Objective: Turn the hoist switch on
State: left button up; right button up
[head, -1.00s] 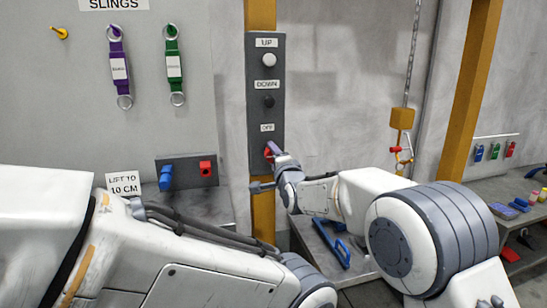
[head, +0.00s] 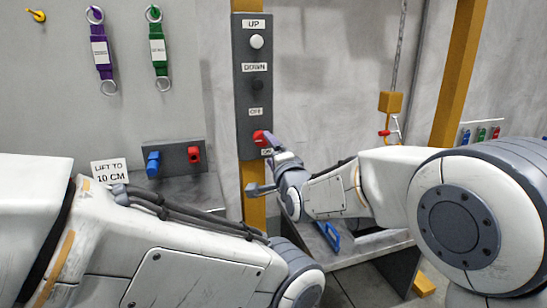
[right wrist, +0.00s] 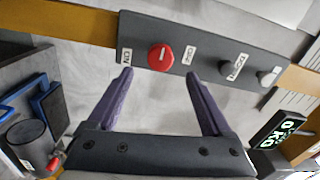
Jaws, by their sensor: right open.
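The hoist switch is a round red knob (head: 260,138) low on a dark grey upright panel (head: 256,80). In the right wrist view the red knob (right wrist: 160,57) carries a white mark and sits between an ON and an OFF label; I cannot tell which way the mark points. My right gripper (head: 262,164) is open just in front of the panel's lower end. In the right wrist view its two purple fingers (right wrist: 160,75) are spread to either side of the knob, apart from it, with nothing between them. My left gripper is outside the views.
Above the switch are a black DOWN button (head: 258,85) and a white UP button (head: 257,42). Left is a small plate (head: 174,152) with blue and red parts. A yellow hoist block (head: 391,102) hangs at right. My left arm fills the lower left.

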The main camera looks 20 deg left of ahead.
jog(key=shift+v, duration=1.15)
jog(key=shift+d, duration=0.1)
